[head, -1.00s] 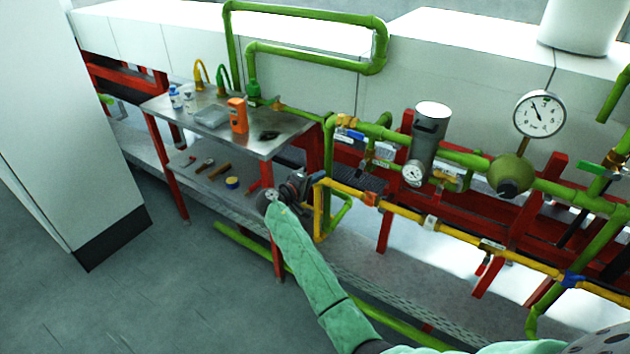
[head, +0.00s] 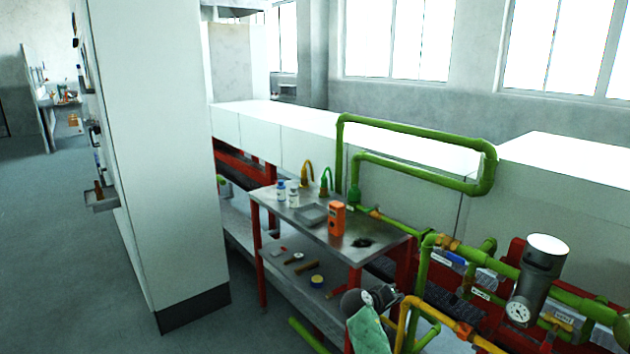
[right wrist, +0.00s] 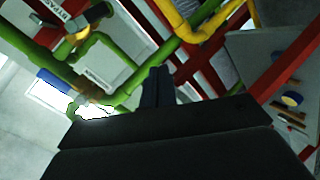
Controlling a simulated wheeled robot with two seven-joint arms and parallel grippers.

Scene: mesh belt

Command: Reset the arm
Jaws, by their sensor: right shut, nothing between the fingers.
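My right arm, in a green sleeve, comes up from the bottom edge of the head view. Its dark gripper (head: 394,294) is beside the corner of the metal workbench (head: 345,248), close in the picture to the bend of the yellow pipe (head: 410,303). Whether it touches the pipe cannot be told. In the right wrist view the gripper's dark fingers (right wrist: 158,86) are together with nothing between them. Pipes show beyond them. My left gripper is not in view.
The bench holds an orange device (head: 337,218), small bottles and a tray; tools and a blue-yellow tape roll (head: 317,281) lie on its lower shelf. Green pipes (head: 470,186) and a grey cylinder (head: 536,280) stand at right. A tall white cabinet (head: 160,150) is left. The left floor is clear.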

